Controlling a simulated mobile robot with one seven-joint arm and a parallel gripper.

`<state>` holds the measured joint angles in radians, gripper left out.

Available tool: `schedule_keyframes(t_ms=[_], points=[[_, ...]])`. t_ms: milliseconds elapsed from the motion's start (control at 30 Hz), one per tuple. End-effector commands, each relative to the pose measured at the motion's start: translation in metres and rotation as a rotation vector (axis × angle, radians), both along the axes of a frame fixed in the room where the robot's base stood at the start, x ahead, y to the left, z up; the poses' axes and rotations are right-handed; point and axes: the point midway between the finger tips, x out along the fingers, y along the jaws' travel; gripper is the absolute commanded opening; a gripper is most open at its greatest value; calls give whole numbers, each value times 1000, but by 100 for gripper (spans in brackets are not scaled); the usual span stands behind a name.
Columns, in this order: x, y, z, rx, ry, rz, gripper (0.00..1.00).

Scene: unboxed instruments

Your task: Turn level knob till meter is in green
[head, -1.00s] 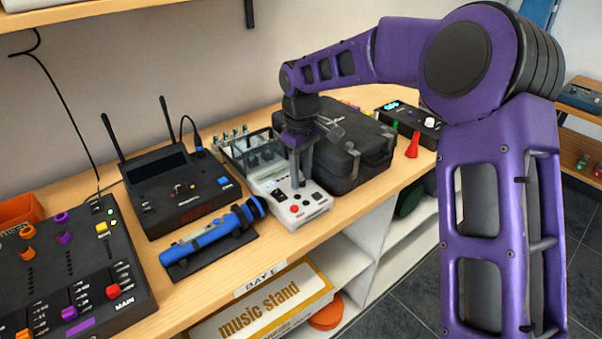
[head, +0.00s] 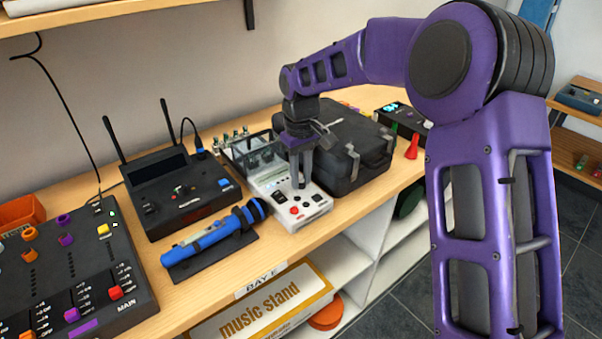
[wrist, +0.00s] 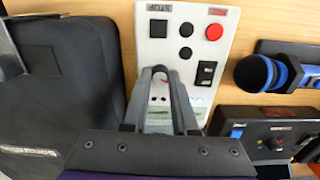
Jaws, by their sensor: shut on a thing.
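A white instrument box (head: 316,212) stands on the bench with a red button, dark buttons and a rocker switch on its front part. My gripper (head: 299,186) points down over it, its fingers closed on a small dark knob. In the wrist view the fingertips (wrist: 160,74) meet on this knob, which they mostly hide, so its setting cannot be read. The meter window (wrist: 199,110) shows only in part behind the fingers; its needle and green zone cannot be made out.
A black hard case (head: 352,160) stands close on the right of the box. A blue microphone (head: 212,243) on a black rest lies to the left, with a black receiver (head: 185,195) behind it. A mixer (head: 75,275) sits at far left. The bench front edge is near.

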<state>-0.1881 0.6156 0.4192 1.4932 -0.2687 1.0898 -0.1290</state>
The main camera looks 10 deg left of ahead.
Motion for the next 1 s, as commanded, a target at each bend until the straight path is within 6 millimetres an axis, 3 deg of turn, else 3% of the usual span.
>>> schedule_keyframes(t_ms=[500, 1000], points=[[0, 0, 1, 0, -2, -395, 0], [0, 0, 0, 1, -1, -524, 0]])
